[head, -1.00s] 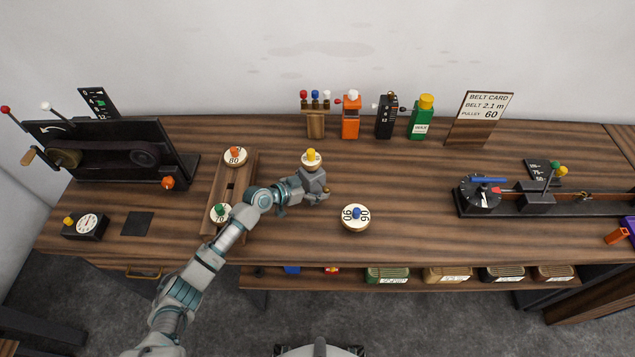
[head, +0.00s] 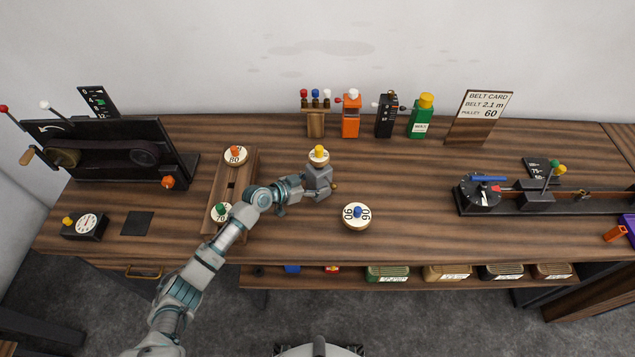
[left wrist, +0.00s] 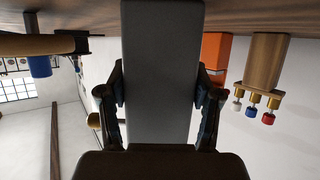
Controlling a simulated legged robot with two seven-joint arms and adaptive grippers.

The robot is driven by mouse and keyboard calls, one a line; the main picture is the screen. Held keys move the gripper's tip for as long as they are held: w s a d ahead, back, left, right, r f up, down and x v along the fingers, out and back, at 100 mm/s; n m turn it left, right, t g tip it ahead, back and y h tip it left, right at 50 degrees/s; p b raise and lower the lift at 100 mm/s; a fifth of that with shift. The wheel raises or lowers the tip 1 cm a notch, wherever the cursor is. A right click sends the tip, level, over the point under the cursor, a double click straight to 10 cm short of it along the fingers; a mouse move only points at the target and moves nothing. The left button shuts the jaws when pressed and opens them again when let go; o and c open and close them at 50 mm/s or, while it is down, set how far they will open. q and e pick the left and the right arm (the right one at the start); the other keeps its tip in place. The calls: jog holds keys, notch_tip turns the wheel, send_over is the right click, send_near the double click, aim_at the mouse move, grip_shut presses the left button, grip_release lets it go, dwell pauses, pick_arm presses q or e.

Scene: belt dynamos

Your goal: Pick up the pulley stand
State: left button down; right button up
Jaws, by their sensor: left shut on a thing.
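The pulley stand (head: 318,178) is a grey block-like post with a pale-topped pulley and yellow knob (head: 319,150) at its top. It stands upright near the middle of the bench. My left gripper (head: 308,184) reaches it from the left and is shut on the post. In the left wrist view, which is upside down, the grey post (left wrist: 162,70) fills the middle between the two fingers (left wrist: 160,105). A dark brown part spans the bottom of that view. I cannot tell whether the stand's foot touches the bench. My right gripper is not in view.
A loose pulley with a blue knob (head: 356,215) lies right of my gripper. A wooden rack (head: 220,215) with two pulleys lies left, under my forearm.

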aim_at(309, 176)
pick_arm(q)
jog(key=shift+w+a+r, duration=0.1)
jog(key=shift+a+r, duration=0.4)
jog(key=shift+r, duration=0.2)
jog(key=shift+a+r, duration=0.15)
jog(key=shift+r, duration=1)
jog(key=s+d+r, duration=0.1)
jog(key=s, duration=1.5)
jog(key=shift+d+r+p, duration=0.15)
jog(key=shift+r+p, duration=0.1)
jog(key=shift+p, duration=0.15)
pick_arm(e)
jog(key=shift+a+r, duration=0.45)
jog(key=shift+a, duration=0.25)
